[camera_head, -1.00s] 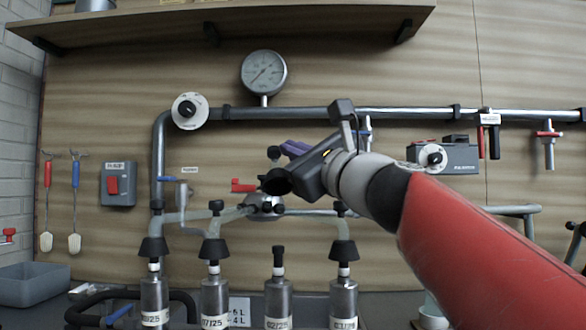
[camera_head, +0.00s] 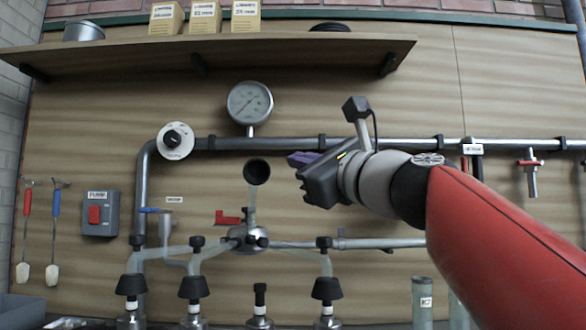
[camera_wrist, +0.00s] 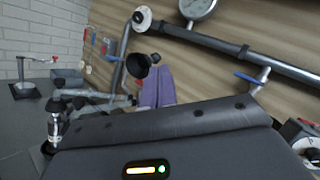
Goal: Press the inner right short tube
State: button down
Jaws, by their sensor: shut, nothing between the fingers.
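A short pale tube (camera_head: 252,196) stands up from the round metal manifold (camera_head: 246,238) and ends in a black rubber cup (camera_head: 257,171) facing the head camera. The other short tubes hang down with black cones, such as the outer right cone (camera_head: 325,289), onto bottles. The inner right bottle's small black top (camera_head: 260,289) has no cone over it. My gripper (camera_head: 290,158) has its purple fingers shut and empty, just right of the raised cup. In the wrist view, the cup (camera_wrist: 139,65) shows beside the purple fingertips (camera_wrist: 158,72); whether they touch is unclear.
A pressure gauge (camera_head: 250,103) and a horizontal pipe (camera_head: 310,143) are above the manifold. A red-handled valve (camera_head: 228,219) and a blue-handled valve (camera_head: 150,210) are to the left. A shelf (camera_head: 230,58) juts out overhead. A pump switch box (camera_head: 100,213) is at the left.

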jog(key=s+d+r, duration=0.3)
jog(key=s+r, duration=0.1)
jog(key=shift+d+r, duration=0.35)
jog(key=shift+s, duration=0.1)
dwell(0.3)
